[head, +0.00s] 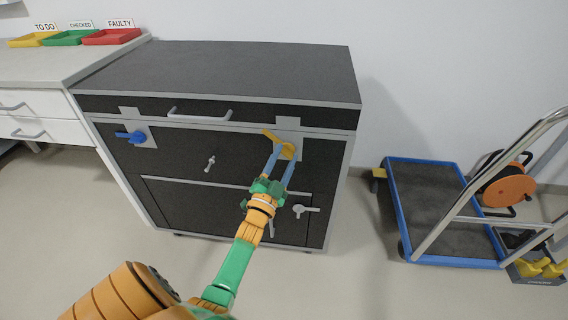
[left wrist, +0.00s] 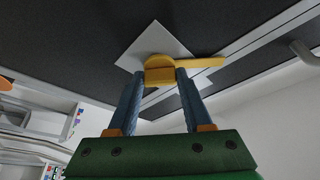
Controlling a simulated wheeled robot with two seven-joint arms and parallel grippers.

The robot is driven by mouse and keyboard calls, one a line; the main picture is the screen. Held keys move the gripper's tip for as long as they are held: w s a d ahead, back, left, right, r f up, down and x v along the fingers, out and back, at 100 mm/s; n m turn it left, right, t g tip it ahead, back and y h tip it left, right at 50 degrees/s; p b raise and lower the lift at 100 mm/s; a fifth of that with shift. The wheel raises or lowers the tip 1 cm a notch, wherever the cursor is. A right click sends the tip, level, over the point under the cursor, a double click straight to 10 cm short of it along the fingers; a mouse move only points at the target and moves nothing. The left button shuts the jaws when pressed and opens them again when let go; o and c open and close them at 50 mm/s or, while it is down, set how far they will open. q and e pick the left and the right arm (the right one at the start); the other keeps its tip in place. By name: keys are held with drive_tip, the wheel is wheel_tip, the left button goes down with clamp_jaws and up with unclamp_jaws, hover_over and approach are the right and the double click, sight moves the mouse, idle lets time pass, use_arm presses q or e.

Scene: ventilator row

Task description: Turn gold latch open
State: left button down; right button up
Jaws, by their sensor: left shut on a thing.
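The gold latch (head: 286,150) sits on a light square plate at the upper right of the dark cabinet's front. Its lever (head: 270,135) points up and to the left in the head view. My left gripper (head: 282,153) is at the latch, with its blue fingers shut on the latch's hub. In the left wrist view the gold latch (left wrist: 160,70) is between the two fingertips (left wrist: 165,76), and its lever (left wrist: 205,62) extends to the right. My right gripper is not in view.
The dark cabinet (head: 220,72) also bears a blue latch (head: 131,136), a grey top handle (head: 200,116) and smaller grey knobs. A blue-edged trolley (head: 425,195) stands on the right. Yellow, green and red trays (head: 112,36) lie on the left counter. Floor between cabinet and trolley is clear.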

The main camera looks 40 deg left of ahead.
use_arm(q)
drive_tip(key=shift+f+n+y, duration=0.25)
drive_tip(key=shift+n+y, duration=0.15)
drive_tip(key=shift+n, duration=0.3)
drive_tip(key=shift+d+n+b, duration=0.1)
drive_tip(key=shift+n+b, duration=0.25)
drive_tip(key=shift+n, duration=0.25)
drive_tip(key=n+y+b, duration=0.1)
drive_tip(key=n+y, duration=0.2)
drive_tip(key=n, duration=0.1)
drive_tip(key=shift+n, duration=0.4)
drive_tip(key=shift+w+d+r+n+g+y, duration=0.1)
drive_tip(key=shift+n+g+y, duration=0.75)
drive_tip(key=shift+n, duration=0.95)
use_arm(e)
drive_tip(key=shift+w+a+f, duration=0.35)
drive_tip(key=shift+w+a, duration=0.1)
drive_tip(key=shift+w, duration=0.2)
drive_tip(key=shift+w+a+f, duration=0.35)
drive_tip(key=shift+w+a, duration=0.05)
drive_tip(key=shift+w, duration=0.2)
use_arm(q)
drive_tip(key=shift+n+y, duration=0.25)
drive_tip(key=shift+n, duration=0.05)
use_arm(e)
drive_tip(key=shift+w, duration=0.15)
